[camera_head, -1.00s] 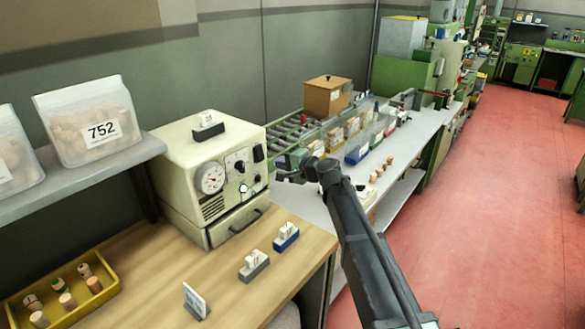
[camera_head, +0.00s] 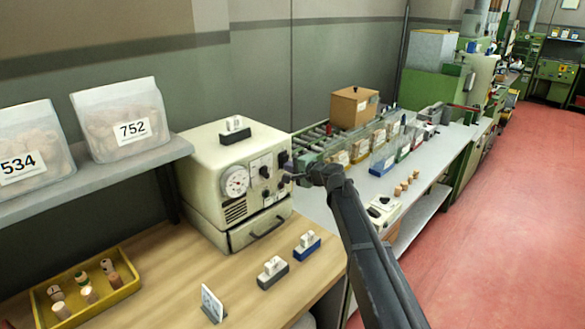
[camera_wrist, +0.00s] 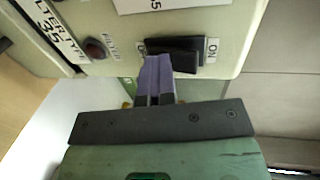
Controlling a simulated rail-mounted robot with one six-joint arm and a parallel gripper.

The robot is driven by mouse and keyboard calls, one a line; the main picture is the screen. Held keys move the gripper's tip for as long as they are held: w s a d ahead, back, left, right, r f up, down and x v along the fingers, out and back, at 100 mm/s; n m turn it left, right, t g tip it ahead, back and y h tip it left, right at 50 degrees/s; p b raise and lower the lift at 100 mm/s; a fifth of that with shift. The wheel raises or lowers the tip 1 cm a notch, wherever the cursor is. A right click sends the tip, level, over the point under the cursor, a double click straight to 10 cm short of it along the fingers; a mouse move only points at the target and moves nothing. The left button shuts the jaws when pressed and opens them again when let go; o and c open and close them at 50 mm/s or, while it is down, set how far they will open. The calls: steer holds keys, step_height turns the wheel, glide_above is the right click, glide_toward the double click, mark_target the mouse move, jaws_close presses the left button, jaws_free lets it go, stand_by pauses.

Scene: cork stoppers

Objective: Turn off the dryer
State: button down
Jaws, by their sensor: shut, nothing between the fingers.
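The dryer (camera_head: 205,166) is a cream box with a round gauge and dark knobs on its front panel, standing on the wooden bench. In the wrist view its black rocker switch (camera_wrist: 185,58) lies between a label reading ON on the right and a mostly hidden label on the left. My gripper (camera_wrist: 156,62) is shut and empty. Its purple fingertips overlap the lower left part of the switch; I cannot tell whether they touch it. In the head view my gripper (camera_head: 287,172) is at the right edge of the dryer's front.
A round dark button (camera_wrist: 95,48) sits left of the switch. A shelf with cork bags (camera_head: 125,120) is left of the dryer. A roller conveyor (camera_head: 312,142) lies behind my gripper.

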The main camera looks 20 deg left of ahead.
steer(key=shift+a, duration=0.15)
steer(key=s+d+f+b, duration=0.1)
steer(key=s+d, duration=0.1)
steer(key=d, duration=0.4)
steer(key=s+d+f+b, duration=0.1)
steer(key=s+d, duration=0.2)
steer(key=d, duration=0.4)
steer(key=shift+s+f, duration=0.25)
steer(key=shift+f, duration=0.1)
